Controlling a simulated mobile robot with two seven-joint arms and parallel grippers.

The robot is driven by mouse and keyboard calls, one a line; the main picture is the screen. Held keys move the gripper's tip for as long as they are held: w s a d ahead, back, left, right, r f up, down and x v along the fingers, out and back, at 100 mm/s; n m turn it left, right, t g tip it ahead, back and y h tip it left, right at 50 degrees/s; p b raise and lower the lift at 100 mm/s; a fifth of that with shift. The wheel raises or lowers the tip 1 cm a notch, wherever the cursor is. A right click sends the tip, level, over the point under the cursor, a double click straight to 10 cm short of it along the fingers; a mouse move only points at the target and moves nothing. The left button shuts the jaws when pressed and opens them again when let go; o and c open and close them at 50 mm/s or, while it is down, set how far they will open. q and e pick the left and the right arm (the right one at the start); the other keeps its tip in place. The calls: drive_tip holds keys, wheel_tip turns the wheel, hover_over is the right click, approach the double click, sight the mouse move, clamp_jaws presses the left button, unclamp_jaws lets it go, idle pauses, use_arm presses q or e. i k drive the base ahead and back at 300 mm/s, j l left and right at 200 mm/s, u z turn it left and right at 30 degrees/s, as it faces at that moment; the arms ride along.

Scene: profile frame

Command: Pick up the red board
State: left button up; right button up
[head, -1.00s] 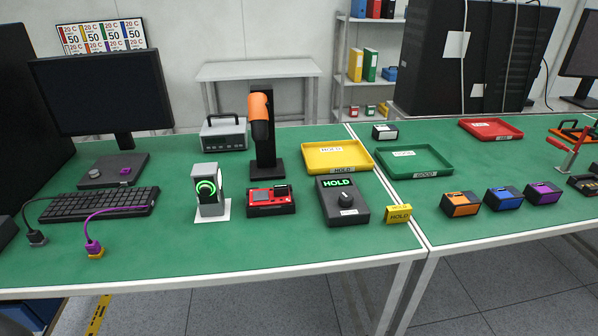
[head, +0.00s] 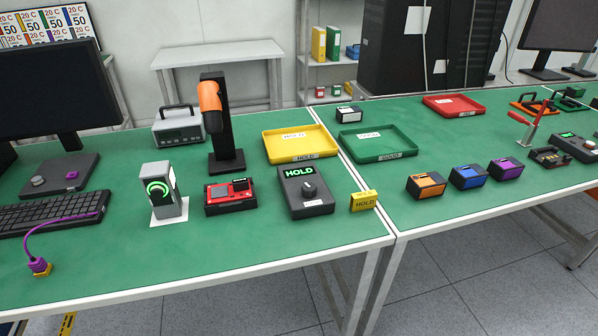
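The red board (head: 230,192) sits in a black holder (head: 231,208) on the green bench top in the head view. Neither of my grippers shows in the head view.
A black stand with an orange scanner (head: 212,105) rises behind the board. A yellow tray (head: 325,151), a green tray (head: 408,151) and a red tray (head: 470,108) lie farther back. Orange, blue and purple boxes (head: 426,186) stand at right. Bare bench top lies before the board.

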sight(240, 189)
drive_tip(key=j+z, duration=0.15)
drive_tip(key=j, duration=0.3)
drive_tip(key=k+j+z, duration=0.15)
drive_tip(key=j, duration=0.3)
drive_tip(key=j+z, duration=0.1)
drive_tip(key=j, duration=0.35)
drive_tip(key=k+j+z, duration=0.15)
drive_tip(key=j, duration=0.3)
drive_tip(key=j+z, duration=0.15)
drive_tip(key=j, duration=0.25)
drive_tip(key=k, duration=0.05)
